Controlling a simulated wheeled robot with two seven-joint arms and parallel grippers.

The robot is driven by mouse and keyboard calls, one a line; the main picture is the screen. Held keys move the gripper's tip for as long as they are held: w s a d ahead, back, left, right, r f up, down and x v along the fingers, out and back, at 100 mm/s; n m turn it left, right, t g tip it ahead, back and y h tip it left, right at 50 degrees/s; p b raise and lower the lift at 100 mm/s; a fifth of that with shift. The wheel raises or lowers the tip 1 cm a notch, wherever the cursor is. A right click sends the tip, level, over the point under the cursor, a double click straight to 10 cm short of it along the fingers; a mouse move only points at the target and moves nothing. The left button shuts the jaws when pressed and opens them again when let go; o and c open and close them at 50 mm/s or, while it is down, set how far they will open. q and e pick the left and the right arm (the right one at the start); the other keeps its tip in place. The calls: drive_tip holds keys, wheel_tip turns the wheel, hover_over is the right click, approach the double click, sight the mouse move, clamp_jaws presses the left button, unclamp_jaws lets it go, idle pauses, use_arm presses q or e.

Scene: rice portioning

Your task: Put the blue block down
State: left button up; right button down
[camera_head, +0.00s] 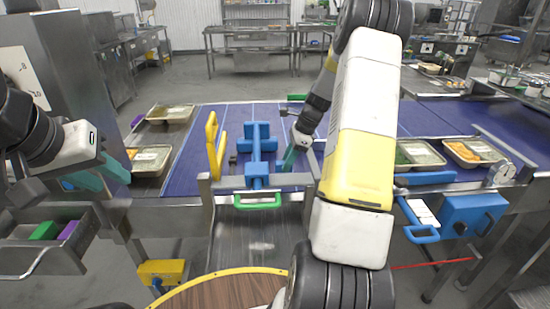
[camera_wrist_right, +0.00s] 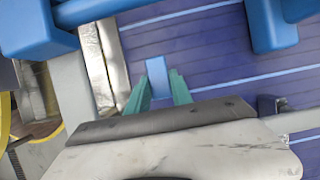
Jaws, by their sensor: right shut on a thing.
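My right gripper (camera_head: 291,158) is over the blue conveyor belt, beside a blue fixture. In the right wrist view its two green fingers (camera_wrist_right: 161,92) are shut on a small light-blue block (camera_wrist_right: 157,77), which sticks out past the fingertips. Dark blue belt surface shows beyond the block, and a metal edge lies just left of it. I cannot tell whether the block touches the belt. In the head view I cannot make out the block. My left gripper (camera_head: 102,174) is at the far left with its teal fingers apart and empty.
The blue fixture (camera_head: 260,142) and a yellow handle (camera_head: 213,145) stand close to my right gripper. Food trays (camera_head: 150,160) lie on the left, more (camera_head: 472,152) on the right. An open drawer (camera_head: 45,250) holds green and purple blocks. Belt behind the fixture is clear.

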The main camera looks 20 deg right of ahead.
drive_tip(key=shift+f, duration=1.85)
drive_tip(key=c, duration=1.1)
unclamp_jaws()
drive_tip(key=shift+f, duration=0.15)
drive_tip(key=shift+c, duration=0.2)
